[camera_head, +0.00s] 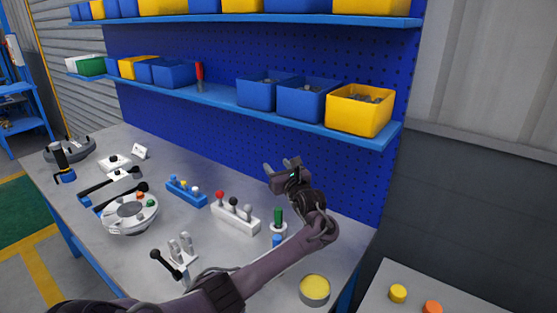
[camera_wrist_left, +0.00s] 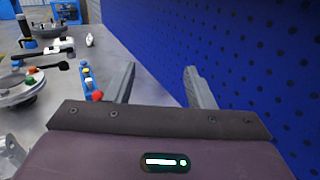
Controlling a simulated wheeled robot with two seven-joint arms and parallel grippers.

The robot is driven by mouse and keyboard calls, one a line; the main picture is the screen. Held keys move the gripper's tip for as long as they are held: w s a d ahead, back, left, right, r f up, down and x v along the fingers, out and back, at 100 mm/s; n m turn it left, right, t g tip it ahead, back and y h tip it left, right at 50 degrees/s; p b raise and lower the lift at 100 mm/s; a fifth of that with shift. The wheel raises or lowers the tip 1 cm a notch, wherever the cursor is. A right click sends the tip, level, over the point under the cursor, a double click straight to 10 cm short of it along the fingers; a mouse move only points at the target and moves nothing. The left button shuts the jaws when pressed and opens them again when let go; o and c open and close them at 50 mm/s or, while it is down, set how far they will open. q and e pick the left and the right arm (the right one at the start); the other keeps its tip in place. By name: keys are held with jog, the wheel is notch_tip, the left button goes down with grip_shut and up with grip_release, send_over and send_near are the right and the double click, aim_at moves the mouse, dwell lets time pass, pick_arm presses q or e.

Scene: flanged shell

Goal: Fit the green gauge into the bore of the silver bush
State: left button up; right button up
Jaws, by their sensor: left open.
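The green gauge (camera_head: 278,215) stands upright at the right part of the bench in the head view. A pale silver ring, seemingly the silver bush (camera_head: 272,229), surrounds its lower end; I cannot tell how deep the gauge sits. My left gripper (camera_head: 281,166) is open and empty, raised above and behind the gauge near the blue pegboard. Its two fingers also show apart in the left wrist view (camera_wrist_left: 160,82), with nothing between them. Neither gauge nor bush shows in the wrist view. My right gripper is not in view.
A white block with coloured knobs (camera_head: 235,218) and a blue block (camera_head: 186,192) stand left of the gauge. A yellow-topped cylinder (camera_head: 314,289) is at the front right. The pegboard (camera_head: 225,140) rises behind, with a blue shelf (camera_head: 225,96) holding bins.

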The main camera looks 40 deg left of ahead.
pick_arm(q)
notch_tip(320, 180, up, 2)
jog(key=shift+r, duration=0.25)
dwell(0.5)
